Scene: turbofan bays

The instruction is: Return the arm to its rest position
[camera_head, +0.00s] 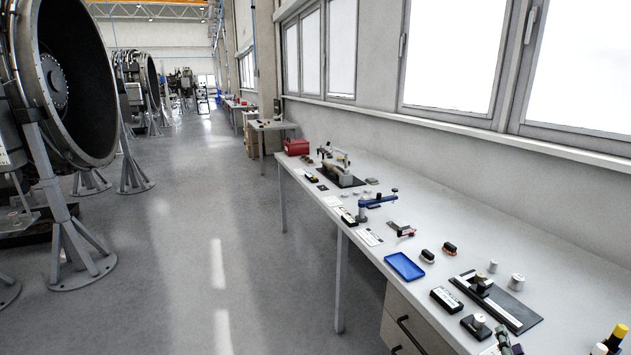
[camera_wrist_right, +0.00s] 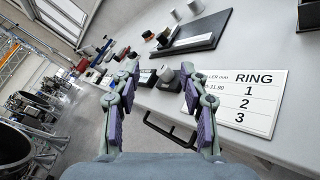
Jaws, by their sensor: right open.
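My right gripper (camera_head: 508,346) shows at the bottom edge of the head view, over the near part of the workbench (camera_head: 560,290). In the right wrist view the right gripper (camera_wrist_right: 160,75) has its two purple-padded fingers spread wide, with nothing held between them. Behind the gap a dark block with a grey knob (camera_wrist_right: 167,78) stands on the bench, apart from the fingers. The same kind of block (camera_head: 476,326) shows left of the gripper in the head view. A white card reading RING 1 2 3 (camera_wrist_right: 255,100) lies right of the fingers. My left gripper is not in view.
A black plate with a fixture (camera_head: 497,302), a blue tray (camera_head: 404,266), a blue-armed stand (camera_head: 375,203) and a red box (camera_head: 297,146) are on the bench. Drawers (camera_head: 408,330) are below. The floor left of the bench is clear, up to a turbofan (camera_head: 75,90) on stands.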

